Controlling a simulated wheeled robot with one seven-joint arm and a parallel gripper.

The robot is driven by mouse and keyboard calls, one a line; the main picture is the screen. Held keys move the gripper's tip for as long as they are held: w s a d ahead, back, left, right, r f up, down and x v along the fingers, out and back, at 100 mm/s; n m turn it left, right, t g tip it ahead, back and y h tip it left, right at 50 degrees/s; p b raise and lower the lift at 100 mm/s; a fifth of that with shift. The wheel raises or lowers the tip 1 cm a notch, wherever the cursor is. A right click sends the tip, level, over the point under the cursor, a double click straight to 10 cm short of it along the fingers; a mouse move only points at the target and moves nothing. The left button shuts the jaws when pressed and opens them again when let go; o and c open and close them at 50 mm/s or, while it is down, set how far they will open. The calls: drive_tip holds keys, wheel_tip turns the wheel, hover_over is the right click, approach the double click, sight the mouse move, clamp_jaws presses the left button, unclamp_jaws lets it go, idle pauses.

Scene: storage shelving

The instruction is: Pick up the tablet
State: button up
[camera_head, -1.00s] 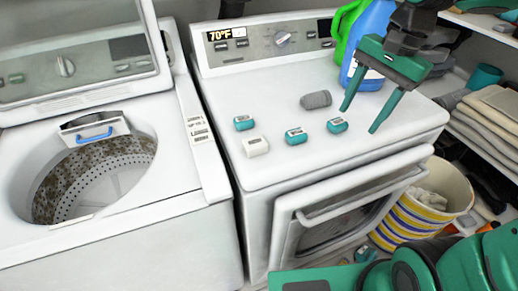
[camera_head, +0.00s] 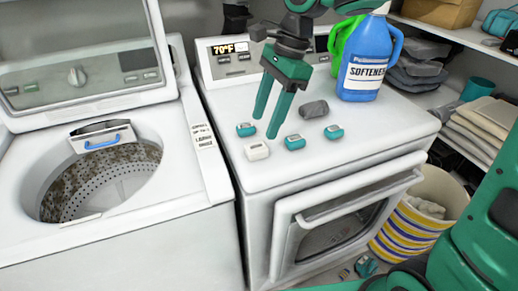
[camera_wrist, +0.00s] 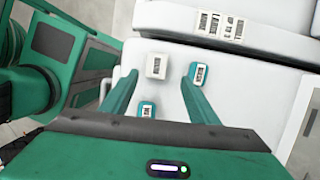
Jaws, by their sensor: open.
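Several small box-like items lie on the white dryer top; which one is the tablet I cannot tell. A white one (camera_head: 257,150) is nearest the front-left. Teal ones with white labels lie at left (camera_head: 246,130), middle (camera_head: 294,142) and right (camera_head: 333,132). My gripper (camera_head: 265,125) is open and empty, pointing down above the left group. In the wrist view, the white item (camera_wrist: 156,66) shows between and just beyond my fingertips (camera_wrist: 158,78). The left teal item (camera_wrist: 199,73) is by the right fingertip, and the middle teal item (camera_wrist: 147,110) is between the fingers.
A grey roll-like item (camera_head: 313,109) lies behind the teal items. A blue softener jug (camera_head: 366,62) and a green bottle (camera_head: 343,38) stand at the dryer's back right. The open washer (camera_head: 95,190) is at left. A striped basket (camera_head: 415,220) stands at right below shelves.

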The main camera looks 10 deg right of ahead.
drive_tip(key=shift+s+x, duration=0.2)
drive_tip(key=shift+x, duration=3.05)
drive_tip(key=shift+a, duration=0.1)
drive_tip(key=shift+r, duration=0.1)
drive_tip(key=shift+c, duration=0.6)
drive_tip(key=c, duration=1)
